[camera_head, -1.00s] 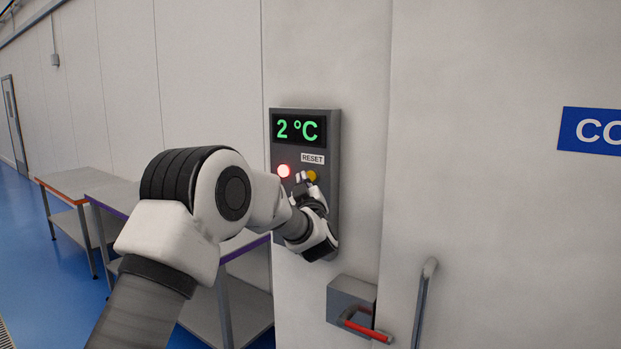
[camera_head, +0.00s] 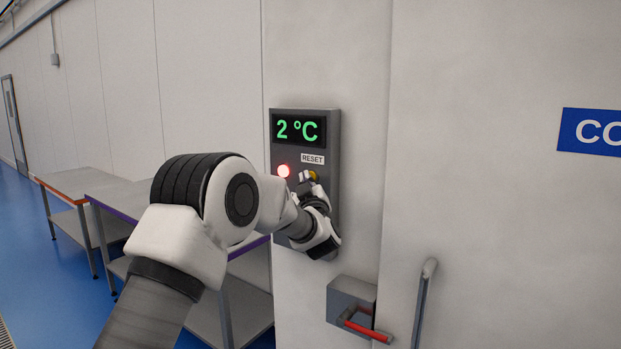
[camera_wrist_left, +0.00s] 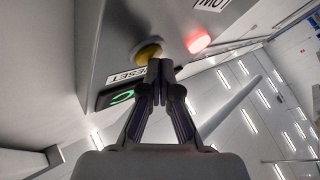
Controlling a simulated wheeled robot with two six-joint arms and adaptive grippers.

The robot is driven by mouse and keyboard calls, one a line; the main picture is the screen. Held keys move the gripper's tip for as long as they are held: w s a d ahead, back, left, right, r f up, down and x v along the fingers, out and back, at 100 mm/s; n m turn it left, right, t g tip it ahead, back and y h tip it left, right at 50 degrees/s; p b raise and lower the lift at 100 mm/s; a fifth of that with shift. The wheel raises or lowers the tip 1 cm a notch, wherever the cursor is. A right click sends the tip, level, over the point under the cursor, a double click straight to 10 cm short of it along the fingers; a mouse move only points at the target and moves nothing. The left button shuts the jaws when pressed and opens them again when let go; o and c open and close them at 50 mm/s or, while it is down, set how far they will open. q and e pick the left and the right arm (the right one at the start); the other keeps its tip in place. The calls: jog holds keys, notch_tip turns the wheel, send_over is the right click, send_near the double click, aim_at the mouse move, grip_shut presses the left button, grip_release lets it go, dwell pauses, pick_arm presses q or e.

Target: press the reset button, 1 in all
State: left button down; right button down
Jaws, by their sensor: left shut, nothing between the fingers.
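The yellow reset button (camera_head: 313,175) sits under the RESET label (camera_head: 312,159) on the grey control panel (camera_head: 333,150). My left gripper (camera_head: 304,178) is at the panel, its fingertips beside the button and partly in front of it. In the left wrist view the closed fingertips (camera_wrist_left: 160,66) are just below the yellow button (camera_wrist_left: 148,53), very close to it; I cannot tell whether they touch. The gripper is shut and empty. A lit red lamp (camera_head: 284,171) is left of the button; it also shows in the wrist view (camera_wrist_left: 199,42). My right gripper is not in view.
The green display (camera_head: 298,129) reads 2 °C. Below the panel, a latch box (camera_head: 350,298) with a red handle (camera_head: 366,331) and a grey door bar (camera_head: 424,300) stick out. Steel tables (camera_head: 75,184) stand along the wall at left.

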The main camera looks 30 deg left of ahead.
pick_arm(q)
jog(key=shift+w, duration=0.25)
jog(key=shift+s, duration=0.1)
dwell(0.5)
jog(key=shift+s+f+b, duration=0.15)
jog(key=shift+s+b, duration=0.2)
jog(key=shift+b, duration=0.05)
jog(key=shift+s+a, duration=0.1)
jog(key=shift+s, duration=0.3)
jog(key=s+b, duration=0.3)
jog(key=s, duration=0.2)
jog(key=shift+a, duration=0.2)
